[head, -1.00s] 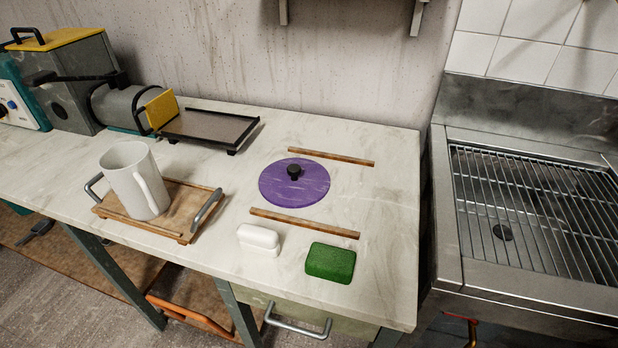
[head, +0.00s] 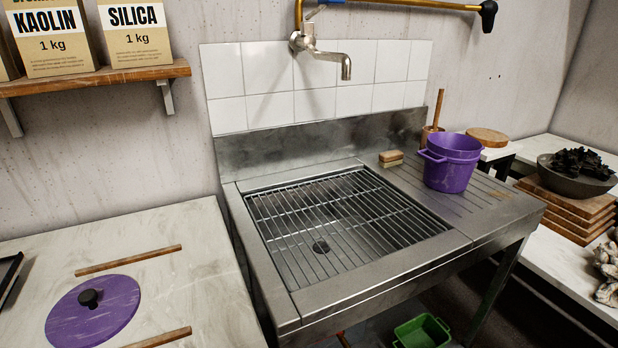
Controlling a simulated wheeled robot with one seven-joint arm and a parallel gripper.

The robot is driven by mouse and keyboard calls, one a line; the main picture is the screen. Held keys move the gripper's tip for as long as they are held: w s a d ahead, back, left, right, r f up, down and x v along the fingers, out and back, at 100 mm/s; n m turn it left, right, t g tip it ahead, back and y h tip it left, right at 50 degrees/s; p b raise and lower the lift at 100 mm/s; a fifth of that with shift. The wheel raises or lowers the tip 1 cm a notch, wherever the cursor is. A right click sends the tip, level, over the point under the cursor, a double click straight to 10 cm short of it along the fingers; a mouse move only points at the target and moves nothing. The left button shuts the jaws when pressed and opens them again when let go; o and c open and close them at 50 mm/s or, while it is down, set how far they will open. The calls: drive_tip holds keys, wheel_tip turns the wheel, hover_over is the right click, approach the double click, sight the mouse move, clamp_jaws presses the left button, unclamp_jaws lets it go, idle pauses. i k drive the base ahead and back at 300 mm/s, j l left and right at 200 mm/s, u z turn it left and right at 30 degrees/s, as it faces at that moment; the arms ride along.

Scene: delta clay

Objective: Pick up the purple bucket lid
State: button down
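The purple bucket lid (head: 112,312) is a flat round disc with a black knob (head: 89,298) in its middle. It lies on the pale worktop at the lower left of the head view, between two thin wooden strips. A purple bucket (head: 449,168) stands upright on the ribbed drainboard at the right of the metal sink; I cannot see clearly into it. My gripper is not in view.
A metal sink (head: 262,283) with a wire grid adjoins the worktop (head: 190,230). The wooden strips (head: 130,260) lie beside the lid. A sponge (head: 391,158) sits near the bucket. A shelf (head: 110,79) with bags hangs above the worktop. A green bin (head: 422,331) is below the sink.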

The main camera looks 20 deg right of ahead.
sight(95, 310)
drive_tip(key=i+j+u, duration=0.1)
drive_tip(key=u, duration=0.3)
drive_tip(key=i+j+u, duration=0.1)
drive_tip(key=u, duration=0.25)
drive_tip(key=i+j+u, duration=0.1)
drive_tip(key=u, duration=0.3)
